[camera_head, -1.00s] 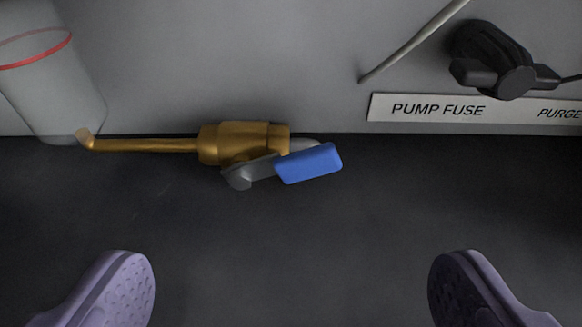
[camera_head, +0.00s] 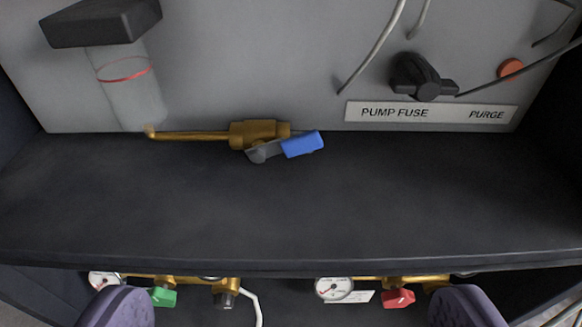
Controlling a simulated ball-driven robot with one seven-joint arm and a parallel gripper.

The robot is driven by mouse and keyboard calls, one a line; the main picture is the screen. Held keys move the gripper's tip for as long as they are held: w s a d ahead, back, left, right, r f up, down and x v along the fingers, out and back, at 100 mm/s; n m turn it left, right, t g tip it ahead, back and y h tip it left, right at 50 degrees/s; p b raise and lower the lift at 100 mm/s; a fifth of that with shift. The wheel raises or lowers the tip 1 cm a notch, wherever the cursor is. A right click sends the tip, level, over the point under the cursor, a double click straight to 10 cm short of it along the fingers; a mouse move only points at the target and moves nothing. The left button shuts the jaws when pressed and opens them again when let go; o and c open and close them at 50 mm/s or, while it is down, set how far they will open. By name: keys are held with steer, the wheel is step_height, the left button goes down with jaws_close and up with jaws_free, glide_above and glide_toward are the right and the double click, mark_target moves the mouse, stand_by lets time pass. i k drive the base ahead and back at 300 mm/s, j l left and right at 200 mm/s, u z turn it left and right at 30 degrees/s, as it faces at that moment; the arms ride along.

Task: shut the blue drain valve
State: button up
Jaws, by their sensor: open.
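The blue drain valve handle (camera_head: 303,144) sits at the right end of a brass valve body (camera_head: 259,133), low against the grey panel at the back of a dark shelf. A grey lever piece (camera_head: 266,151) joins the handle to the body. The handle lies nearly along the body, tilted slightly up to the right. A thin brass pipe (camera_head: 190,135) runs left from the body to below a clear cup. My gripper (camera_head: 290,307) is open and empty, its purple fingers wide apart at the bottom edge. It is apart from the valve.
A clear cup (camera_head: 130,85) with a red line hangs at upper left. A black knob (camera_head: 420,77), an orange-red button (camera_head: 510,68) and grey cables are at upper right. Below the shelf edge (camera_head: 290,264) are gauges, a green handle (camera_head: 163,297) and a red handle (camera_head: 398,298). The shelf top is clear.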

mark_target(309, 141)
steer(key=k, duration=1)
